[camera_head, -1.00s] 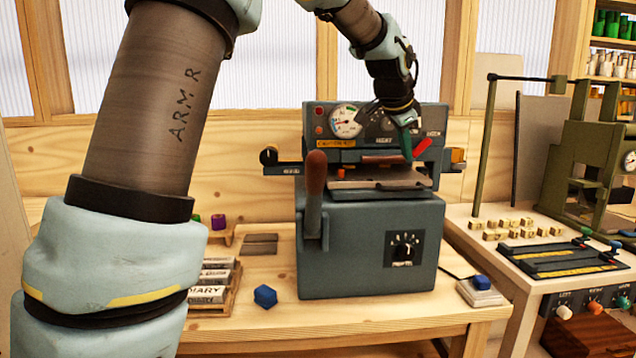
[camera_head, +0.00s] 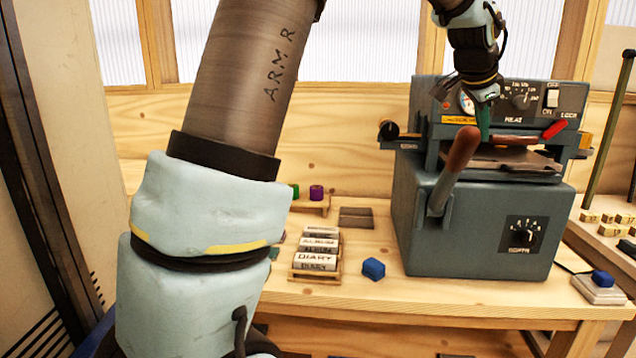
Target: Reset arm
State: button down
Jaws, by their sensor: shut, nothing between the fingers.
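My gripper (camera_head: 484,122) hangs at the end of my arm in the upper right, pointing down in front of the grey-blue press machine (camera_head: 478,225). Its green fingertips are together, with nothing seen between them. They appear close to the machine's upper front, above its flat plate (camera_head: 500,158); whether they touch anything I cannot tell. My arm's large links cross the left and middle of the view and hide part of the bench.
The machine's brown-tipped lever (camera_head: 462,150) sticks up at its front left.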

jog(key=a+f+n, duration=0.1)
jog(key=a+f, duration=0.1)
jog(key=a, duration=0.1)
jog(key=w+a+f+n+y, duration=0.1)
jog(key=a+f, duration=0.1)
jog(key=a, duration=0.2)
jog(key=a+f+n, duration=0.2)
jog(key=a, duration=0.2)
jog(key=shift+w+a+f+y, duration=0.1)
jog(key=shift+w+y, duration=0.1)
jog(key=shift+y, duration=0.2)
jog(key=s+a+f+n+g+y, duration=0.1)
jog(key=s+a+f+n, duration=0.2)
jog(key=a, duration=0.4)
jog(key=s+a+f+n+y, duration=0.1)
jog(key=a+f+n, duration=0.1)
jog(key=a+f, duration=0.35)
jog(key=s+a+f+n+g+y, duration=0.1)
jog(key=s+a+f+n, duration=0.15)
jog(key=a, duration=0.65)
jog(key=s+a+f+n+g, duration=0.1)
jog(key=s+a+f+n, duration=0.4)
jog(key=s+a, duration=0.4)
jog(key=shift+s+f+n+g, duration=0.15)
jog(key=shift+s+n+g, duration=0.2)
jog(key=shift+s, duration=0.15)
